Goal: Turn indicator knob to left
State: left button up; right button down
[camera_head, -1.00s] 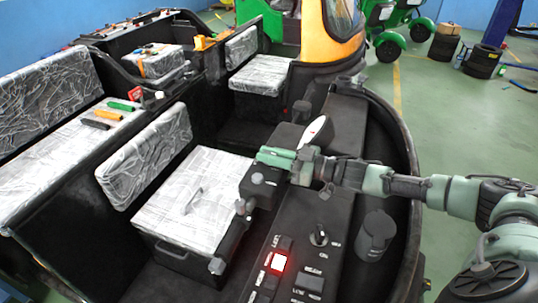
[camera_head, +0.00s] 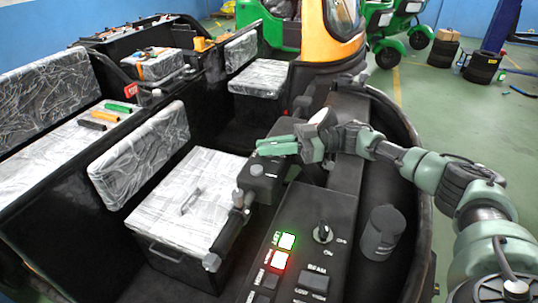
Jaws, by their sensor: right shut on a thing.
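My right gripper (camera_head: 280,147) comes in from the right, its green fingers at the top of the black control box (camera_head: 262,186) on the handlebar. It is shut on the indicator knob, which its fingers hide. A grey round button (camera_head: 256,169) shows on the box below the fingers. On the dashboard panel, a green indicator light (camera_head: 287,241) is lit above a red-lit one (camera_head: 279,260). My left gripper is not in view.
A key switch (camera_head: 323,232) and the beam switches (camera_head: 312,283) are on the dashboard. A black cylinder (camera_head: 383,232) stands to its right. Plastic-wrapped seats (camera_head: 185,200) fill the left, with screwdriver-like handles (camera_head: 105,116) on one bench.

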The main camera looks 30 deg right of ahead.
jog(key=shift+s+f+n+g+b, duration=0.1)
jog(key=shift+f+n+g+b, duration=0.15)
jog(key=shift+n+g+b, duration=0.35)
jog(key=shift+a, duration=0.1)
jog(key=c, duration=1.4)
grip_release()
jog(key=shift+r, duration=0.1)
